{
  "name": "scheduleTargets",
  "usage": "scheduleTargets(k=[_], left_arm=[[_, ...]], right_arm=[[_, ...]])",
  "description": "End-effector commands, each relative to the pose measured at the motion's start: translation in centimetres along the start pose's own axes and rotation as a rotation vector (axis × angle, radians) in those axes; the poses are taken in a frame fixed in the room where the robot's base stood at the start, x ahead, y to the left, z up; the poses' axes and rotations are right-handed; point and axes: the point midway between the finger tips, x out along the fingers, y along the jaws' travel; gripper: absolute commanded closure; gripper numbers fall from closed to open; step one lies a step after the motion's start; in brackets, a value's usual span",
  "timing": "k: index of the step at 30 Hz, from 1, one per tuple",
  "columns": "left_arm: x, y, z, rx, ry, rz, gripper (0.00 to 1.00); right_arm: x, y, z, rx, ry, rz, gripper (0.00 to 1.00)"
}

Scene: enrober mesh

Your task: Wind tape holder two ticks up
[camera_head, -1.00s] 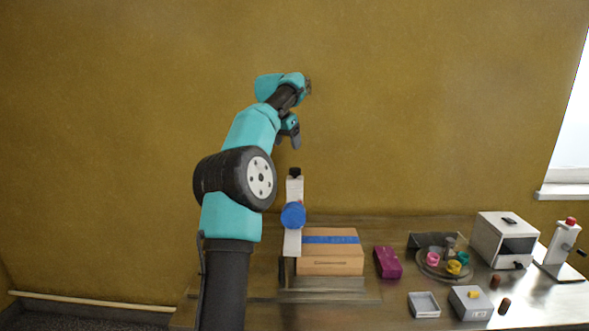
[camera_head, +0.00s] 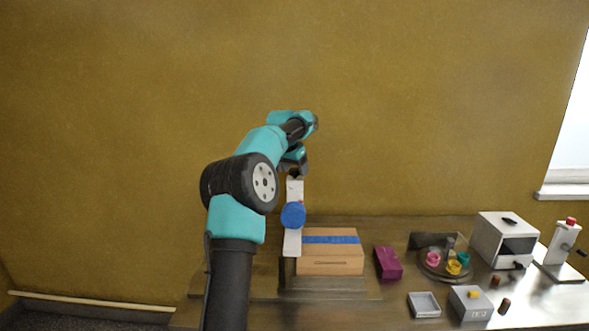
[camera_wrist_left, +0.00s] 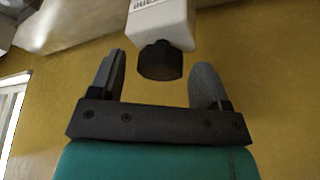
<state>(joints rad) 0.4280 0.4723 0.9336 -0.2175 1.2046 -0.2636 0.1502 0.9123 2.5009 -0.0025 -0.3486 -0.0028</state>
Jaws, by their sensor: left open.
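The tape holder is a tall white post (camera_head: 292,240) with a blue tape roll (camera_head: 293,215) on its face, standing at the left of the cardboard box. A black knob (camera_wrist_left: 160,60) caps its white top and shows large in the left wrist view. My left gripper (camera_head: 297,172) is at the knob, above the post. In the left wrist view my left gripper (camera_wrist_left: 163,80) is open, with one finger on each side of the knob and visible gaps. The knob's top in the head view is partly hidden by the gripper. My right gripper is not in view.
A cardboard box (camera_head: 330,262) with blue tape across it lies beside the post. A magenta box (camera_head: 388,262), a round tray with coloured rings (camera_head: 430,272), a white machine (camera_head: 503,240) and small boxes stand to the right. Space above the table is clear.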

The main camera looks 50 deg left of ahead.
Motion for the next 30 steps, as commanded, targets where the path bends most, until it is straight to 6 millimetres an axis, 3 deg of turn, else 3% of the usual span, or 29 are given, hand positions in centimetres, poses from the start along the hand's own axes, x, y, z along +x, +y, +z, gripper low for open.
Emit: scheduleTargets(k=[3, 18, 30], left_arm=[[-0.03, -0.01, 0.0, 0.0, 0.0, 0.0, 0.32], [-0.07, -0.01, -0.01, 0.0, 0.0, 0.0, 0.78], [-0.13, 0.01, -0.02, -0.06, 0.002, -0.026, 0.78]], right_arm=[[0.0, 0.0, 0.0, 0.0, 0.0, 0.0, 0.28], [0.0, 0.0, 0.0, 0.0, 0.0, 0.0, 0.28], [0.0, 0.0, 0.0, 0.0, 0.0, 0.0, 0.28]])
